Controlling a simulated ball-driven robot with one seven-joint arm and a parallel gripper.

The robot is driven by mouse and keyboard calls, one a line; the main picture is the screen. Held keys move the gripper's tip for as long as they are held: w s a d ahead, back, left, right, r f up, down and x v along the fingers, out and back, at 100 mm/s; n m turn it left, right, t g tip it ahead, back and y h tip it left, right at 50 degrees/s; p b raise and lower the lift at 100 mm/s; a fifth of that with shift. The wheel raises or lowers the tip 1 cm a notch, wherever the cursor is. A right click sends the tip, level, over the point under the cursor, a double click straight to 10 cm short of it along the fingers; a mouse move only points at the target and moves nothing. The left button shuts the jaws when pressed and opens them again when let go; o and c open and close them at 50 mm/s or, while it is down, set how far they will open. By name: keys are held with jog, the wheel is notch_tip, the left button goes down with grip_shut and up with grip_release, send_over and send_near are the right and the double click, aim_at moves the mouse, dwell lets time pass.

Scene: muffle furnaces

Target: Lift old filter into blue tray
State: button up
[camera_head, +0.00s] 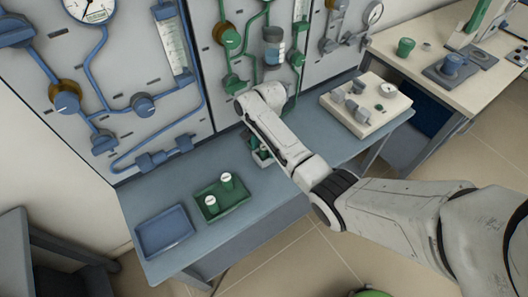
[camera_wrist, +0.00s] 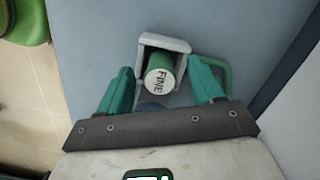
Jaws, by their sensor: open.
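A green cylinder labelled FINE (camera_wrist: 160,80), seemingly the old filter, sits in a pale square holder (camera_wrist: 150,42) in the wrist view, its labelled end facing the camera. My gripper (camera_wrist: 160,70) is open, with one teal finger on each side of the cylinder, apparently not touching it. In the head view my gripper (camera_head: 262,155) is low over the bench below the green pipework, and the arm largely hides the holder. The empty blue tray (camera_head: 164,232) lies at the bench's left end.
A green tray (camera_head: 235,203) with two white-topped green cylinders lies right of the blue tray. A pale block with fittings (camera_head: 366,120) stands at the bench's right end. The piped wall panel (camera_head: 115,70) rises behind. The bench (camera_head: 165,195) has bare room around the trays.

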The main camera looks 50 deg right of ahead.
jog(key=shift+f, duration=0.3)
jog(key=shift+c, duration=0.4)
jog(key=c, duration=1.1)
